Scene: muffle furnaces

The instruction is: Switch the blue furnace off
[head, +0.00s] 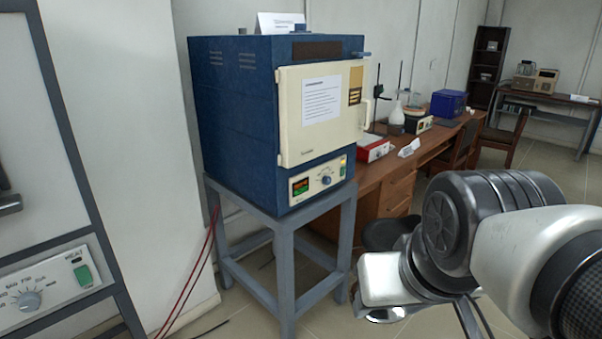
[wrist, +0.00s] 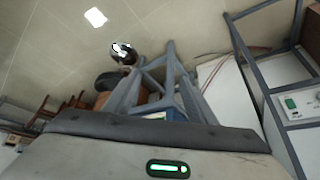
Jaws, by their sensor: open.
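The blue furnace (head: 233,120) stands on a grey metal stand (head: 287,240), left of centre in the head view. Its cream door (head: 310,140) looks shut. The control panel below the door has a lit red and green display (head: 300,187), a blue knob (head: 325,180) and a small green-yellow switch (head: 343,166) at its right end. I cannot read the switch's position. My gripper (head: 385,282) is at the end of my arm, lower right, apart from the furnace. Its fingers do not show clearly, and nothing is seen held. The wrist view looks towards the floor and stand legs.
Another unit with a knob (head: 27,300) and green switch (head: 83,276) stands at the left edge. A wooden desk (head: 385,192) with lab equipment runs behind the furnace. A dark stool (head: 388,233) stands right of the stand. Red cables (head: 195,270) hang to the stand's left.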

